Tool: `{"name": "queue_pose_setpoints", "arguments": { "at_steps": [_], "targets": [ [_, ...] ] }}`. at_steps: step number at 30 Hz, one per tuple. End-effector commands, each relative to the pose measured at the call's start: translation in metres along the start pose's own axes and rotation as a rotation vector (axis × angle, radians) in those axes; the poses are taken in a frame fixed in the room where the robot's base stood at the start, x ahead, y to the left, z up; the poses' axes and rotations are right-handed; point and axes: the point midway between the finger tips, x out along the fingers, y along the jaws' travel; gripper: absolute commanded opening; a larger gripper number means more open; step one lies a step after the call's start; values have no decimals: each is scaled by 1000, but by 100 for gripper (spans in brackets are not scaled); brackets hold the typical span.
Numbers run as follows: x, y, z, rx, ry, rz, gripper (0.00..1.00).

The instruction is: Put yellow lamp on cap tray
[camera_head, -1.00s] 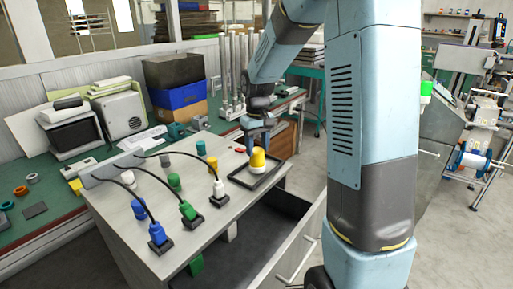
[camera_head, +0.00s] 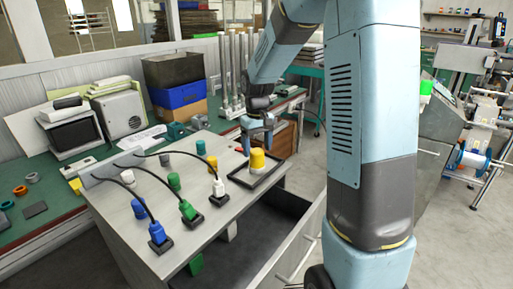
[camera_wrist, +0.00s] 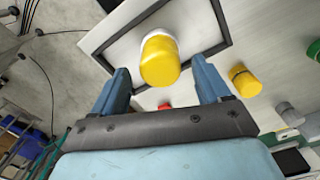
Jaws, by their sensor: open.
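The yellow lamp (camera_head: 257,160), a yellow dome on a white base, stands upright in the black-rimmed cap tray (camera_head: 272,178) at the right end of the grey bench. My gripper (camera_head: 257,143) is just above and behind the lamp. In the wrist view the lamp (camera_wrist: 160,60) lies between and beyond the two blue fingers of my gripper (camera_wrist: 164,88), with gaps on both sides. The fingers are open and empty. The tray's dark rim (camera_wrist: 112,38) surrounds the lamp there.
A second, smaller yellow cap (camera_head: 212,163) stands left of the tray. Blue, green and white corded plugs (camera_head: 187,211) stand on the bench's left and front. Several other coloured caps (camera_head: 174,181) stand among them. A red piece (camera_wrist: 165,106) lies near the tray.

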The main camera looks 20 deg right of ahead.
Motion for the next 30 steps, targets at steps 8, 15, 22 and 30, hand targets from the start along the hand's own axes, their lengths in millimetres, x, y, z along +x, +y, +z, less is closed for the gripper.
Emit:
{"name": "queue_pose_setpoints", "arguments": {
  "at_steps": [8,15,22,30],
  "targets": [
    [-44,0,-1,-1,4,2,76],
    [-88,0,0,0,3,0,76],
    [-113,-1,-1,-1,2,0,76],
    [-134,-7,23,16,40,17,76]
  ]
}}
